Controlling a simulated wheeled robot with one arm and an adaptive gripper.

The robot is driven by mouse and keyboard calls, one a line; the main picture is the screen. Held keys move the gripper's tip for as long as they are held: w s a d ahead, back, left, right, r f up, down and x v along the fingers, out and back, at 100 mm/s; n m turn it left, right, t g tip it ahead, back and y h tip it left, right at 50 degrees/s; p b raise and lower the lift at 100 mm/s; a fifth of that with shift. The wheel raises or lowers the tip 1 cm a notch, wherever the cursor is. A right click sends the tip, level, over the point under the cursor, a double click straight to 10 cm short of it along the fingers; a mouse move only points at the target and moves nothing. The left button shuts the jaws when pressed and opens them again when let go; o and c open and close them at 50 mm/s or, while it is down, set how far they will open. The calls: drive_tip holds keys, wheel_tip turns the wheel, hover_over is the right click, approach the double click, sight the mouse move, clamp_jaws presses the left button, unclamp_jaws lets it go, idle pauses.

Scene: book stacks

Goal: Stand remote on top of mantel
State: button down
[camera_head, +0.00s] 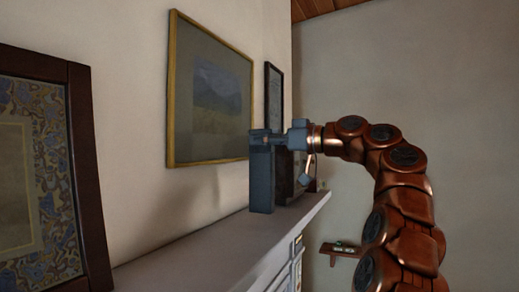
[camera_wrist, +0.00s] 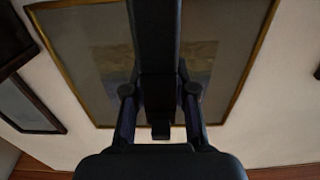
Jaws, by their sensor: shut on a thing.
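The remote (camera_head: 261,182) is a dark blue-grey slab, held upright above the mantel (camera_head: 215,240). Its lower end is at the mantel's top surface; I cannot tell whether it touches or hovers just over it. My gripper (camera_head: 274,138) is shut on the remote's upper part, reaching in from the right. In the wrist view the remote (camera_wrist: 155,40) is a dark bar running up from between the two fingers (camera_wrist: 158,105). The gripper hides part of the remote's upper end.
A dark boxy object (camera_head: 297,175) stands on the mantel behind the remote. A gold-framed picture (camera_head: 210,95) and a smaller dark-framed one (camera_head: 273,98) hang on the wall. A large ornate frame (camera_head: 78,180) is at left. The nearer mantel top is clear. A small shelf (camera_head: 341,249) is lower right.

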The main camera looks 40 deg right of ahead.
sight(260, 155)
drive_tip(key=shift+w+d+p, duration=0.3)
drive_tip(key=shift+w+p, duration=0.05)
drive_tip(key=shift+w, duration=0.5)
drive_tip(key=shift+s+f, duration=0.1)
drive_tip(key=shift+f, duration=0.2)
drive_tip(key=shift+a+f, duration=0.1)
drive_tip(key=shift+f, duration=1.35)
drive_tip(key=shift+f+b, duration=0.25)
drive_tip(key=shift+b, duration=0.15)
drive_tip(key=c, duration=0.9)
unclamp_jaws()
drive_tip(key=shift+c, duration=0.2)
drive_tip(key=shift+r, duration=0.15)
